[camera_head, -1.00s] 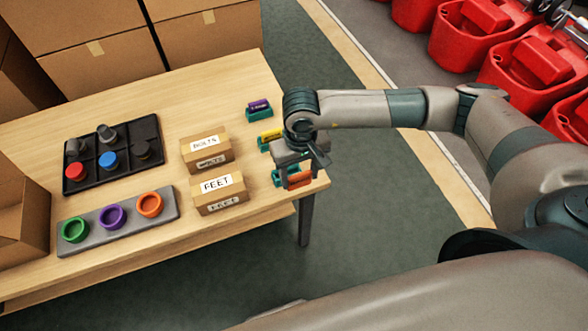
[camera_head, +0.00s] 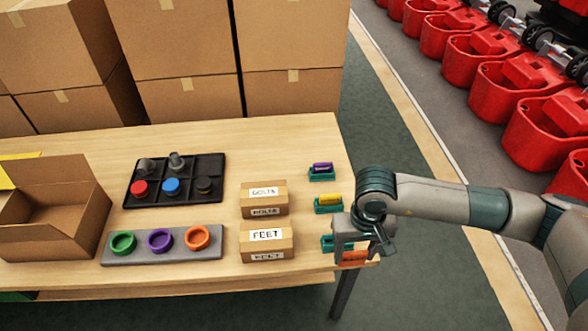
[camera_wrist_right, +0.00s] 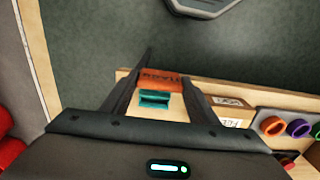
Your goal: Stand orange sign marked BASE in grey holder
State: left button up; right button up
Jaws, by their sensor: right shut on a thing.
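The orange sign (camera_head: 354,258) is at the table's front right corner, between the fingers of my right gripper (camera_head: 358,251). The wrist view also shows the orange sign (camera_wrist_right: 160,80), with dark lettering upside down and too small to read surely. My right gripper is shut on it. A holder (camera_head: 328,243) beside the sign looks teal, not grey, and is partly hidden by the gripper. In the wrist view this teal holder (camera_wrist_right: 155,99) lies close to the sign; I cannot tell whether they touch. My left gripper is not in view.
Two more teal holders carry a yellow sign (camera_head: 329,198) and a purple sign (camera_head: 322,166). Small boxes marked BOLTS (camera_head: 264,197) and FEET (camera_head: 266,243) stand left of them. A grey strip (camera_head: 177,251) with coloured rings and a black tray (camera_head: 213,166) lie farther left.

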jog(key=shift+s+d+f+b, duration=0.2)
jog(key=shift+s+d+b, duration=0.35)
jog(key=shift+s+d, duration=1.1)
jog(key=shift+a, duration=0.1)
